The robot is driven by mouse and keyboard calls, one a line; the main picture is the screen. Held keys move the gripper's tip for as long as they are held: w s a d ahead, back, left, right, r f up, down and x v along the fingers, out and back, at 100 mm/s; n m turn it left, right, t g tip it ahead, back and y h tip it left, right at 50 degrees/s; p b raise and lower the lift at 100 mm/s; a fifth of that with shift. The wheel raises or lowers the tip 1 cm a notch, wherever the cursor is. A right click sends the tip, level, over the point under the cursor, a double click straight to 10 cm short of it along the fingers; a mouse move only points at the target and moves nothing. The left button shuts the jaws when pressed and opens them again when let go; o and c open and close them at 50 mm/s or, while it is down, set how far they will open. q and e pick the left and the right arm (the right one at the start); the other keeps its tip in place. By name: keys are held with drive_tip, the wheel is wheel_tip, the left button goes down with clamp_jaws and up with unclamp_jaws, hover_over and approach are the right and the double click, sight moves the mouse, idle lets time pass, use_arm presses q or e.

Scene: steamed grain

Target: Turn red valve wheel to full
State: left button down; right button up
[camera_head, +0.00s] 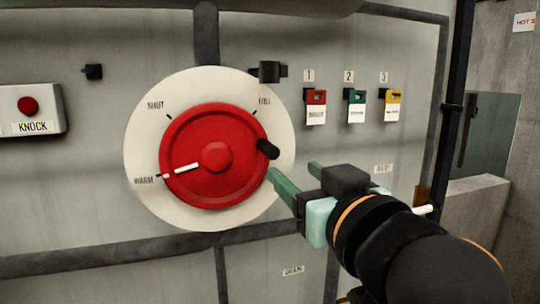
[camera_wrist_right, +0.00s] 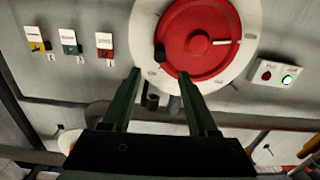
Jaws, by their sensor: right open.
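The red valve wheel (camera_head: 216,157) sits on a round white dial plate (camera_head: 150,130) on a grey wall panel. Its white pointer (camera_head: 182,168) points left and slightly down, toward the lower-left label. The upper-right mark seems to read full; the other labels are hard to read. A black knob (camera_head: 268,149) sticks out at the wheel's right edge. My right gripper (camera_head: 294,174) is open and empty, just below and right of the knob. The right wrist view shows the wheel (camera_wrist_right: 190,65) and the knob (camera_wrist_right: 160,53) beyond the open fingertips (camera_wrist_right: 159,74). My left gripper is out of view.
A KNOCK box (camera_head: 30,112) with a red button is at far left. A dark bracket (camera_head: 268,72) sits at the dial's upper right edge. The panel below the dial is mostly clear.

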sight(274, 153)
drive_tip(key=p+x, duration=0.1)
drive_tip(key=x, duration=1.1)
drive_tip(key=shift+w+r, duration=0.1)
drive_tip(key=shift+w, duration=0.05)
drive_tip(key=shift+c, duration=0.2)
clamp_jaws()
idle(0.9)
